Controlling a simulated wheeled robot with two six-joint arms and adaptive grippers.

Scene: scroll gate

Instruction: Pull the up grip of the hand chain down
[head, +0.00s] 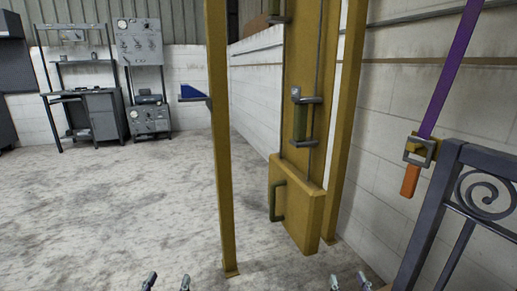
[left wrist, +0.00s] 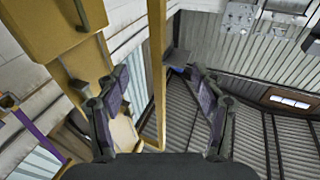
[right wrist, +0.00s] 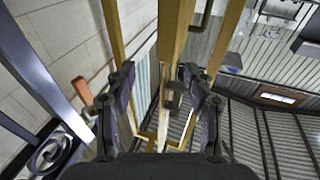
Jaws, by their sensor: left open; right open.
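A yellow upright (head: 304,60) stands in the middle of the head view, with a thin grey line along its right side. A dark green cylinder (head: 300,122) sits on it between grey brackets. Lower down, a yellow box (head: 300,215) carries a dark green handle (head: 278,200). I cannot tell which part is the up grip of the hand chain. My left gripper (head: 168,282) is open and empty at the bottom edge, left of the frame. My right gripper (head: 349,282) is open and empty at the bottom edge, right of the box. Both are apart from these parts.
A yellow post (head: 220,150) stands left of the upright, with a blue wedge (head: 194,93) beside it. At right are a purple strap (head: 455,70) with an orange end (head: 410,181) and a dark scroll gate (head: 485,195).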

